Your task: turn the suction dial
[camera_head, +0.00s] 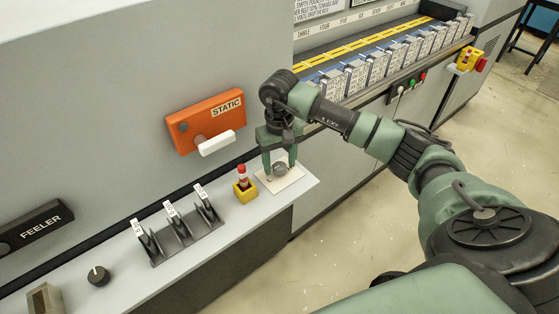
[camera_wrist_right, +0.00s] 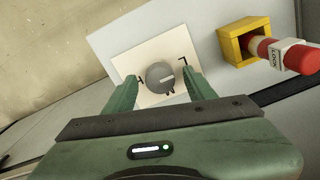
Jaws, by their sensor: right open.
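The suction dial appears to be the grey round knob (camera_head: 281,168) on a cream plate (camera_head: 293,183) at the right end of the grey ledge. In the right wrist view the knob (camera_wrist_right: 160,76) has a pale pointer line, with dark marks around it on the plate (camera_wrist_right: 140,46). My right gripper (camera_head: 281,176) is open over the plate, pointing down. In the right wrist view its green fingers (camera_wrist_right: 163,84) stand on either side of the knob; I cannot tell whether they touch it. My left gripper is not in view.
A yellow box with a red-topped lock (camera_head: 243,186) stands close left of the plate. Several levers (camera_head: 176,230) and a black knob (camera_head: 98,275) sit further left. An orange STATIC box (camera_head: 207,120) with a white handle juts from the wall above.

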